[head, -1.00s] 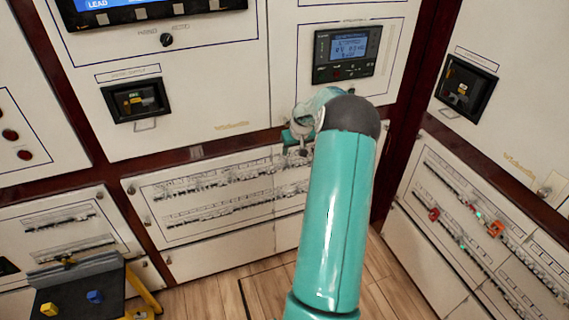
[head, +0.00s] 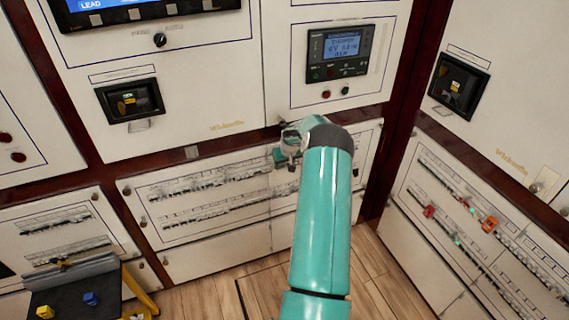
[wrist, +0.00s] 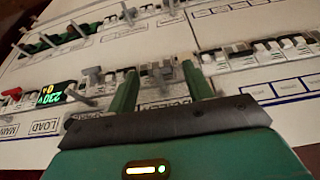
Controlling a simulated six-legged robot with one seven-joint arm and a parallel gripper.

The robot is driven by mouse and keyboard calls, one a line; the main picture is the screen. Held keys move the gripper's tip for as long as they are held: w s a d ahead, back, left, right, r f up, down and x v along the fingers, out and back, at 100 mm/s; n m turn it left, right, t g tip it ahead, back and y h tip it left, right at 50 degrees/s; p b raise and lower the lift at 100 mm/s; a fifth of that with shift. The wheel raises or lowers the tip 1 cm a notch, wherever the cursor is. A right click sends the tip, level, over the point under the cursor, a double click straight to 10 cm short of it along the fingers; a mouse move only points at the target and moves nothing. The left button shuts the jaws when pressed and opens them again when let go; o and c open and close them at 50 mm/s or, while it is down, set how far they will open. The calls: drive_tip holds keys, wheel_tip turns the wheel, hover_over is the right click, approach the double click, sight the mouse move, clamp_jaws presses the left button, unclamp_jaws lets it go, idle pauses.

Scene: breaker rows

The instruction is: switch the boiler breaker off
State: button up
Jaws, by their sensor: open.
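The wrist view looks closely at a row of breakers with printed labels below it. My gripper (wrist: 161,72) is open, with its two green fingers reaching into this row. A grey breaker toggle (wrist: 164,71) stands between the fingers. The label below this breaker (wrist: 163,104) is partly covered by my gripper and hard to read, so I cannot be sure it is the boiler breaker. Whether the fingers touch the toggle is unclear. In the head view my gripper (head: 286,158) is at the upper right part of the lower breaker panel (head: 222,240), and its fingers are small.
In the wrist view, a red toggle (wrist: 12,95) and a lit green display (wrist: 50,94) sit left of my gripper, with more toggles on both sides. Another row (wrist: 60,42) has long levers. A right-hand panel (head: 430,262) and a dark bench (head: 60,292) flank the floor.

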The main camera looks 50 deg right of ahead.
drive_tip(key=c, duration=1)
drive_tip(key=t+h, duration=0.1)
drive_tip(key=s+f+t, duration=0.1)
drive_tip(key=shift+a+f+t+h, duration=0.15)
drive_tip(key=shift+a+t+h, duration=0.15)
drive_tip(key=shift+t+h, duration=0.1)
drive_tip(key=shift+s+a+f+t+h, duration=0.15)
drive_tip(key=shift+f+t+h, duration=0.2)
drive_tip(key=shift+t, duration=0.25)
drive_tip(key=shift+s+f+t+h, duration=0.15)
drive_tip(key=shift+f+t+h, duration=0.2)
drive_tip(key=shift+t, duration=0.25)
drive_tip(key=t, duration=0.1)
drive_tip(key=f+t+h, duration=0.1)
drive_tip(key=t, duration=0.1)
drive_tip(key=shift+a+f+h, duration=0.15)
drive_tip(key=shift+f+h, duration=0.1)
drive_tip(key=shift+h, duration=0.05)
drive_tip(key=shift+w+f+t+h, duration=0.1)
drive_tip(key=shift+f+t+h, duration=0.35)
drive_tip(key=shift+t, duration=0.3)
drive_tip(key=shift+f+t+h, duration=0.25)
drive_tip(key=shift+t+h, duration=0.3)
drive_tip(key=shift+t, duration=0.2)
